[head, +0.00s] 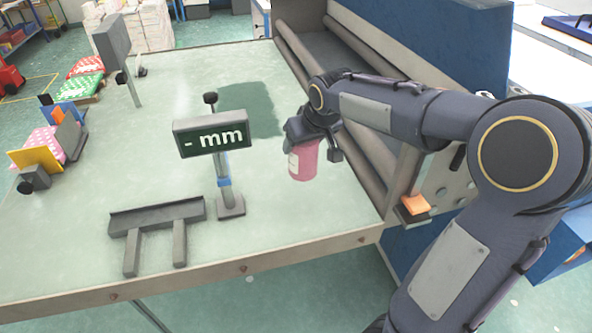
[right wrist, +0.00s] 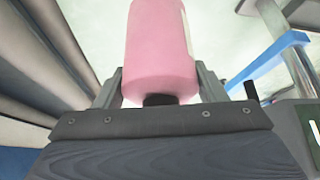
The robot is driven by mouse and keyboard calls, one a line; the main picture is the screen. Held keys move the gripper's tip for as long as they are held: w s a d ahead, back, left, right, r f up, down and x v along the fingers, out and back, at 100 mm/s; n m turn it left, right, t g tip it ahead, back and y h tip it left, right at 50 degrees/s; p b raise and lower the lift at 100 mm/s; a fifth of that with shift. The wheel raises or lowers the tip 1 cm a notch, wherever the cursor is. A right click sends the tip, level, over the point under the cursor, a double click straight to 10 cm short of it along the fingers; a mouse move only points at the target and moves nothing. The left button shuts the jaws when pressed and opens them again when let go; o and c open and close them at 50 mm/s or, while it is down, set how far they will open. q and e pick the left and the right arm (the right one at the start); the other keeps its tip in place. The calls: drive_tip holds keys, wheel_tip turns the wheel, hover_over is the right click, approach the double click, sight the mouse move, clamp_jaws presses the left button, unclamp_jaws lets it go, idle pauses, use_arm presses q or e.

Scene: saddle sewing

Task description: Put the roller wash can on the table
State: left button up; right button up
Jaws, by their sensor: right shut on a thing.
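The roller wash can is a pink can (head: 303,160) with a pale label, held over the right part of the table (head: 90,250). In the right wrist view the pink can (right wrist: 160,45) sits between the two fingers. My right gripper (head: 318,140) is shut on it from above. I cannot tell whether the can's bottom touches the table top. In the right wrist view a dark cap or neck shows at the can's near end. My left gripper is not in view.
A measuring stand with a "mm" display (head: 212,137) stands left of the can. Grey rollers (head: 340,110) run along the table's right side. Colourful items (head: 55,145) line the left edge. The table's middle left is clear.

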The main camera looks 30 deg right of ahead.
sight(303, 168)
wheel_tip(303, 168, down, 8)
drive_tip(key=shift+f+p, duration=0.1)
drive_tip(key=shift+p, duration=0.25)
drive_tip(key=o, duration=1.2)
drive_tip(key=shift+f, duration=0.1)
drive_tip(key=shift+o, duration=0.2)
